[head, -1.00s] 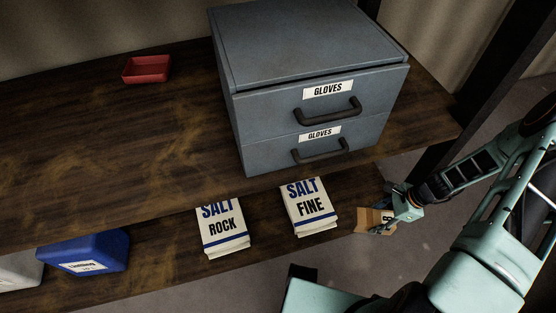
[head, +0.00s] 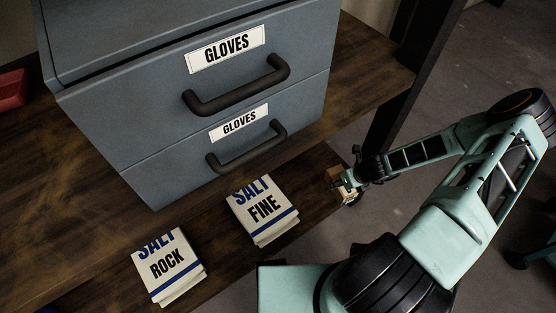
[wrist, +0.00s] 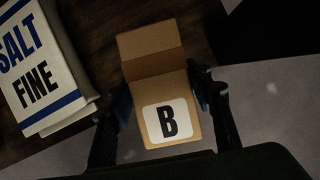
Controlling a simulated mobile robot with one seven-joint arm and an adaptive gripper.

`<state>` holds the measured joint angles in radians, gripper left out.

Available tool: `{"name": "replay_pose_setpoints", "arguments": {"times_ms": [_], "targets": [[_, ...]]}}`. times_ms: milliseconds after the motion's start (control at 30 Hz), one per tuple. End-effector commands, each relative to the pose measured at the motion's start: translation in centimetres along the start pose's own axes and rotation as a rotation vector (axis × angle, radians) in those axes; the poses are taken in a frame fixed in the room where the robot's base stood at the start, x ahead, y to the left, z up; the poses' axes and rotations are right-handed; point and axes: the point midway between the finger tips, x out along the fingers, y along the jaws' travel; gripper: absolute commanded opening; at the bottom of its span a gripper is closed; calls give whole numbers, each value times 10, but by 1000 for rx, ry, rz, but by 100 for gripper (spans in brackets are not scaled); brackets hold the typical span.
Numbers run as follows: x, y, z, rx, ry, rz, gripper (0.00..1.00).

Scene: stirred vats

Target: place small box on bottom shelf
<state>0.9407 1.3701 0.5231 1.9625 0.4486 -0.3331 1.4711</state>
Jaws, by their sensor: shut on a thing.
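The small cardboard box (head: 335,178) has a white label with a black B. In the wrist view the box (wrist: 160,75) sits between the two fingers of my gripper (wrist: 165,103), which is shut on it. In the head view my gripper (head: 350,182) holds it at the right end of the bottom shelf (head: 305,195). The box's far part overlaps the shelf wood and its near part overlaps the floor, past the shelf edge. I cannot tell whether it touches the shelf.
A SALT FINE bag (head: 262,210) lies left of the box, with a SALT ROCK bag (head: 168,266) farther left. A grey GLOVES drawer cabinet (head: 200,100) stands on the upper shelf (head: 375,80). A dark post (head: 405,80) rises behind my gripper. A red tray (head: 12,90) is at far left.

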Motion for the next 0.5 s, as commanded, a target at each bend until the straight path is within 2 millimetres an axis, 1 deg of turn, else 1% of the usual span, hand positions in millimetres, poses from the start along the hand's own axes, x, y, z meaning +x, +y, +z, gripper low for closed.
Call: {"name": "replay_pose_setpoints", "arguments": {"times_ms": [67, 167, 467, 500], "targets": [[6, 4, 5, -4, -1, 2, 5], [21, 14, 16, -9, -2, 4, 5], [72, 48, 58, -11, -2, 2, 5], [84, 51, 58, -7, 0, 2, 5]]}}
